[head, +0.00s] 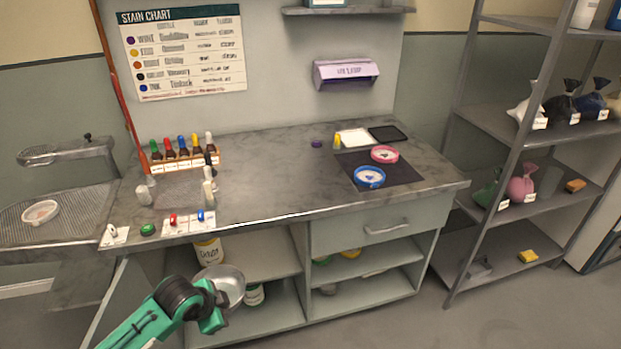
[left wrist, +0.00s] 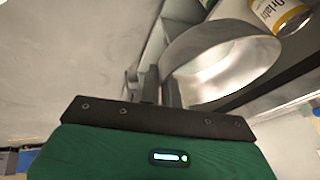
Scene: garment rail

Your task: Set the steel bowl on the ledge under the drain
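The steel bowl (head: 229,283) is held in front of the bench's open shelves, tilted, and also shows large in the left wrist view (left wrist: 225,62). My left gripper (head: 218,302) is at the bowl's near side. In the left wrist view its fingers (left wrist: 161,88) are close together with the bowl's rim between them. The ribbed sink tray (head: 75,208) is at the far left, and a grey ledge (head: 78,270) shows below it. The drain opening itself cannot be made out. My right gripper is not in view.
A bench (head: 265,180) with bottles, petri dishes and a dark mat stands in the middle. Its lower shelves hold a yellow-labelled jar (head: 208,250) and other jars close to the bowl. A white dish (head: 40,212) lies on the sink tray. Metal shelving (head: 520,130) stands right.

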